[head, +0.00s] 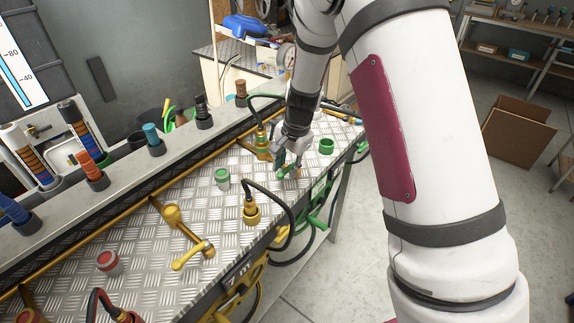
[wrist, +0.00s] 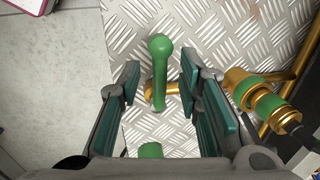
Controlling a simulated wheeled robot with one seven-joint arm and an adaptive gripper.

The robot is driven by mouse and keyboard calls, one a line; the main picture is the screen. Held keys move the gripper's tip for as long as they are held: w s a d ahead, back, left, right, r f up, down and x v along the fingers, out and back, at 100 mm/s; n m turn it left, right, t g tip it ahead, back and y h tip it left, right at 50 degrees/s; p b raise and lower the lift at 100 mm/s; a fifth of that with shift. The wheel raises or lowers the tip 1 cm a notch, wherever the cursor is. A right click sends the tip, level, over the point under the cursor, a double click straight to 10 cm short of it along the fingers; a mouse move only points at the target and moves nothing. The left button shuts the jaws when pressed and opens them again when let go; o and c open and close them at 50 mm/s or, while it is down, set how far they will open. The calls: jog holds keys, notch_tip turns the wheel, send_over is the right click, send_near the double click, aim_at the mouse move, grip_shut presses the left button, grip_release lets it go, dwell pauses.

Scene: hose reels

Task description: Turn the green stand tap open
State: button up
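The green stand tap shows in the wrist view as a green lever handle (wrist: 159,65) with a rounded end, above a brass pipe on the tread-plate bench top (wrist: 220,25). My gripper (wrist: 160,85) is open, with one teal-padded finger on each side of the handle. A gap shows on the left side and a narrower one on the right, so the fingers do not appear closed on it. In the head view my gripper (head: 288,168) is low over the bench near its front edge and hides most of the tap.
A brass hose coupling with a green ring (wrist: 262,98) lies close to the right finger. A green cap (head: 326,146) stands beyond my gripper. A yellow tap (head: 188,240), a yellow coupling with black hose (head: 251,212) and a green-topped cap (head: 222,178) are nearby.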

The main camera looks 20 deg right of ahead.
grip_shut()
jog(key=shift+d+n, duration=0.1)
jog(key=shift+n, duration=0.2)
jog(key=n, duration=0.1)
jog(key=s+d+n+b, duration=0.1)
jog(key=n, duration=0.1)
jog(key=shift+d+g+y, duration=0.15)
jog(key=shift+g+y, duration=0.15)
jog(key=n, duration=0.1)
jog(key=d+n+b, duration=0.1)
jog(key=n, duration=0.1)
jog(key=d+n, duration=0.1)
jog(key=n, duration=0.1)
jog(key=shift+s+g+b, duration=0.3)
jog(key=shift+g+b, duration=0.05)
jog(key=shift+g, duration=0.05)
jog(key=d+n, duration=0.1)
jog(key=n, duration=0.3)
jog(key=shift+w+d+g+b, duration=0.1)
jog(key=shift+d+g+b, duration=0.3)
jog(key=shift+w+d+n+g+b, duration=0.15)
jog(key=shift+d+n, duration=0.15)
jog(key=shift+n, duration=0.6)
jog(key=shift+w+d+n+g+b, duration=0.1)
jog(key=shift+w+d+n, duration=0.2)
jog(key=shift+n, duration=0.6)
jog(key=shift+w+d+n+g+b, duration=0.15)
jog(key=shift+d+n, duration=0.2)
jog(key=shift+n, duration=0.55)
jog(key=shift+d, duration=0.1)
